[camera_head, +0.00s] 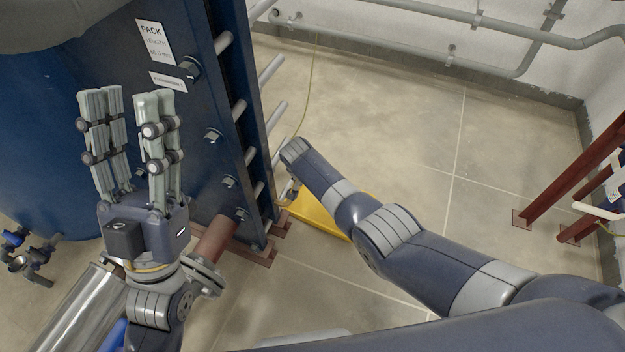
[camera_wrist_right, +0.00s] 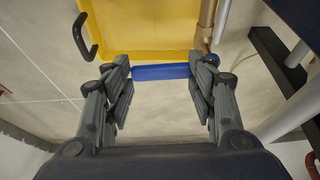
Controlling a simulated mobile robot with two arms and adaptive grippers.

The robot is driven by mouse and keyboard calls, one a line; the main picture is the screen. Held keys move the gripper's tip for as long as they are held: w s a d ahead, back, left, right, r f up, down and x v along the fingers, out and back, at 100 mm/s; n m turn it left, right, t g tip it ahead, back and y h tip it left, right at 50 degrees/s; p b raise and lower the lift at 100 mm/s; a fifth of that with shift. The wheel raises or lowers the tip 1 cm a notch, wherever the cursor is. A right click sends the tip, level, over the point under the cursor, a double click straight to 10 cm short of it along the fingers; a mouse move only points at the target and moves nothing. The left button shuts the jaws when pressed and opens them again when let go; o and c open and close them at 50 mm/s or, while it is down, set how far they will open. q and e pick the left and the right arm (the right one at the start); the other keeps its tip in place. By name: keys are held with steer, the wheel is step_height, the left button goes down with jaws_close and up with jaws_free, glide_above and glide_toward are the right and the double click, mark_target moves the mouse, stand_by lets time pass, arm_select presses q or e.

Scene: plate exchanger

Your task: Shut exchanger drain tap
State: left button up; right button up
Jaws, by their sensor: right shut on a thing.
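The drain tap's blue lever (camera_wrist_right: 160,72) lies crosswise in the right wrist view. Its right end is by a brass-coloured pipe (camera_wrist_right: 207,22). My right gripper (camera_wrist_right: 162,74) is closed on the lever, with one finger pair at each end of it. In the head view the right hand is mostly hidden beyond my forearm, low beside the blue plate exchanger (camera_head: 190,125), and the tap cannot be made out there. My left gripper (camera_head: 128,94) is open and empty, fingers pointing up, in front of the exchanger's end plate.
A yellow tray (camera_head: 318,214) lies on the floor below the tap; its black handle (camera_wrist_right: 84,38) shows in the right wrist view. A flanged pipe (camera_head: 205,277) is near my left wrist. Red-brown posts (camera_head: 575,175) stand at right. The middle floor is clear.

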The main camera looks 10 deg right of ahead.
stand_by(0.4)
steer(key=o, duration=1.5)
steer(key=shift+r, duration=0.1)
steer(key=v, duration=1.1)
steer(key=shift+s+a+r, duration=0.15)
steer(key=shift+s+r, duration=0.05)
steer(key=shift+r, duration=0.1)
